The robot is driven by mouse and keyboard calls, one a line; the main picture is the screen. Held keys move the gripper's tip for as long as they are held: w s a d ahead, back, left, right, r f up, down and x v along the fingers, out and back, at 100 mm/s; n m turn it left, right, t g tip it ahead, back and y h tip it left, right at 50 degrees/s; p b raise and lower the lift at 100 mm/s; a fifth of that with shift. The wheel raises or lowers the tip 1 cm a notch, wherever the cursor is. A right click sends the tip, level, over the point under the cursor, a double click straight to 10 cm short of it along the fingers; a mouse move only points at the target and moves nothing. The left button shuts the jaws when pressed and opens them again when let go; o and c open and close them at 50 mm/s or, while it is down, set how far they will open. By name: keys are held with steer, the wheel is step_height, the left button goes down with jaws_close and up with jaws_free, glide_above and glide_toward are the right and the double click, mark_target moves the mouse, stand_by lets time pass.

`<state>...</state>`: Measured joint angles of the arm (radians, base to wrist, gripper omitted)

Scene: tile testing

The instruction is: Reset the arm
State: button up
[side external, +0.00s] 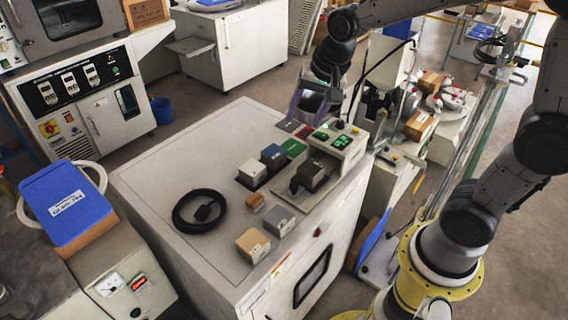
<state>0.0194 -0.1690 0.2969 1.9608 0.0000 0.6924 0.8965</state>
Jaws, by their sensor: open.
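My gripper (312,106) hangs over the far right part of a white cabinet top, at the end of my dark arm that reaches in from the right. Its fingers are open and I see nothing between them. It is above some flat dark and green tiles (293,148) and behind a small tester with a green display (340,142). The fingertips are small and partly dark against the background. A dark grey block (311,172) sits at the tester's front plate.
On the cabinet top (165,165) are a white block (251,172), a blue block (273,155), a small brown block (256,201), a grey block (279,220), a tan block (252,244) and a black cable coil (199,211). The top's left and back are clear.

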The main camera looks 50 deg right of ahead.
steer(key=s+r+n+t, duration=0.2)
steer(key=s+r+n, duration=0.4)
steer(key=s, duration=0.7)
steer(key=s+f+n, duration=0.2)
steer(key=s+n, duration=0.2)
steer(key=s, duration=0.3)
steer(key=shift+a+f+g, duration=0.25)
steer(key=shift+a+g, duration=0.05)
steer(key=shift+a, duration=0.05)
